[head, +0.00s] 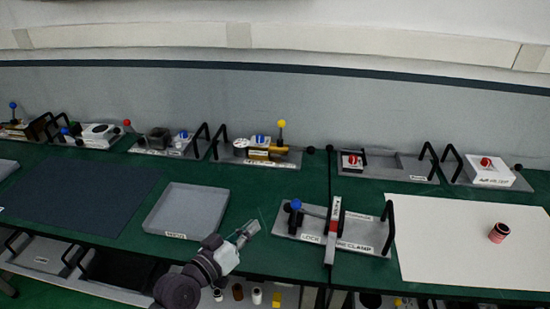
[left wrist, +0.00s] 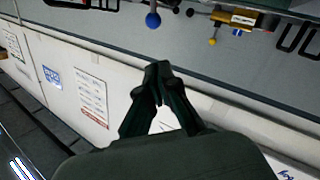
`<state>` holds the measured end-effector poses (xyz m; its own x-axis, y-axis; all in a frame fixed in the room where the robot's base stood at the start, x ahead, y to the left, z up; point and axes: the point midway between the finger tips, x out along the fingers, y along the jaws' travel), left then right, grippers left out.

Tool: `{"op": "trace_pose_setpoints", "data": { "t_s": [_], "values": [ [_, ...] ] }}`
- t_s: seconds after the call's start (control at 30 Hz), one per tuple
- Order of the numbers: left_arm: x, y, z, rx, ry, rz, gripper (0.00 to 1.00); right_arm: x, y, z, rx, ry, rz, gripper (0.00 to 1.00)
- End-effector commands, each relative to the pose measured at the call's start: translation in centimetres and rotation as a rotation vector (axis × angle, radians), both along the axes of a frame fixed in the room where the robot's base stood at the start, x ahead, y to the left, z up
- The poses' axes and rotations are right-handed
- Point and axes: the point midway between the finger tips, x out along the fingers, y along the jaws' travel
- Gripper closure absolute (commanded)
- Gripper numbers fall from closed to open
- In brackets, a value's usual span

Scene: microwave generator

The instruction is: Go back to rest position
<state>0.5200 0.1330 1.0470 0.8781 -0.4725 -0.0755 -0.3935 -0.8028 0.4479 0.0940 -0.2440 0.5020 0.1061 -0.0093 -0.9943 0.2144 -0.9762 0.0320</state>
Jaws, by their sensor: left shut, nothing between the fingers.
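My left gripper (head: 248,231) is in the lower middle of the head view, over the front of the green table, between the grey tray and the lock clamp fixture. In the left wrist view its two dark fingers (left wrist: 158,72) meet at the tips, with nothing between them. My right gripper is in neither view.
A grey tray (head: 157,220) is left of my gripper. The lock clamp fixture (head: 285,224) with a blue knob and a red-and-white lever is to its right. A white mat (head: 450,250) carries a dark red cylinder (head: 499,232). Several fixtures line the back. Shelves lie below.

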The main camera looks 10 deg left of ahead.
Motion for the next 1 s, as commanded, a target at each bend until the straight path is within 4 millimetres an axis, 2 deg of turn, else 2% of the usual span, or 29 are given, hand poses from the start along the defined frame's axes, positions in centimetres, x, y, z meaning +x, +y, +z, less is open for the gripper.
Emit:
{"op": "trace_pose_setpoints", "data": {
  "t_s": [0.07, 0.17, 0.27, 0.37, 0.5, 0.6, 0.9, 0.97, 1.0],
  "values": [
    [-0.2, -0.1, -0.2, 0.008, 0.007, -0.005, 1.0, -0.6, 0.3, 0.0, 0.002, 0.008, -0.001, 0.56],
    [-1.7, -0.8, -1.4, 0.062, 0.055, -0.037, 1.0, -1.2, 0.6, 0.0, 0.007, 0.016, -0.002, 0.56],
    [-5.0, -1.7, -4.1, 0.185, 0.169, -0.091, 1.0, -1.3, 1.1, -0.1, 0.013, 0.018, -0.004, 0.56],
    [-9.2, -1.3, -7.2, 0.339, 0.324, -0.126, 1.0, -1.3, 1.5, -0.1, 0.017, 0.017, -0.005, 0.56],
    [-14.0, 0.5, -10.0, 0.497, 0.513, -0.127, 1.0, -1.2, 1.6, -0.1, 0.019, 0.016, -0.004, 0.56],
    [-16.8, 2.0, -11.1, 0.576, 0.623, -0.109, 1.0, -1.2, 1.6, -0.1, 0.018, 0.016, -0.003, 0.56],
    [-24.3, 6.6, -12.3, 0.743, 0.913, -0.024, 1.0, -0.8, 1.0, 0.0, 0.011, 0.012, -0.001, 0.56],
    [-25.7, 7.4, -12.2, 0.767, 0.967, -0.002, 1.0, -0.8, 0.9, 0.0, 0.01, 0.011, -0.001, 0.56],
    [-25.6, 7.5, -13.1, 0.771, 0.979, 0.0, 1.0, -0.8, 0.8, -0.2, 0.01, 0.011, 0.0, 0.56]
  ]
}}
